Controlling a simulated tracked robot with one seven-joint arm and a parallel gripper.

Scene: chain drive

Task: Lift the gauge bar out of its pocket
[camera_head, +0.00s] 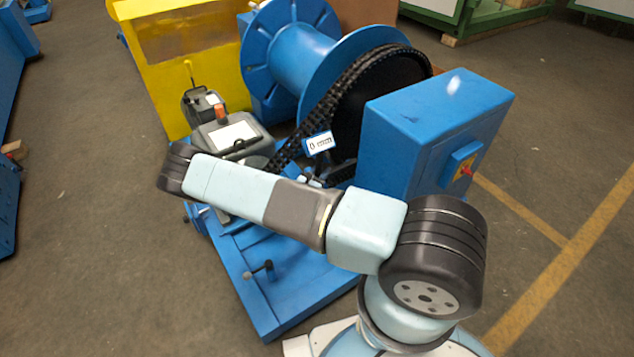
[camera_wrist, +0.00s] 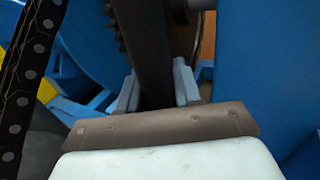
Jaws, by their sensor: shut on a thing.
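In the wrist view, my gripper (camera_wrist: 157,84) has one grey finger on each side of a dark, flat bar (camera_wrist: 152,50), which I take to be the gauge bar. The fingers are shut on it. The bar runs away from the gripper toward the top of the picture. Its far end and the pocket cannot be made out, so I cannot tell whether it is still seated.
A dark chain (camera_wrist: 22,85) runs close on the left in the wrist view, beside blue machine parts; a blue wall (camera_wrist: 262,65) stands close right. In the head view, a blue spool (camera_head: 300,55), a blue box (camera_head: 425,125) and a yellow cabinet (camera_head: 195,45) surround the work area.

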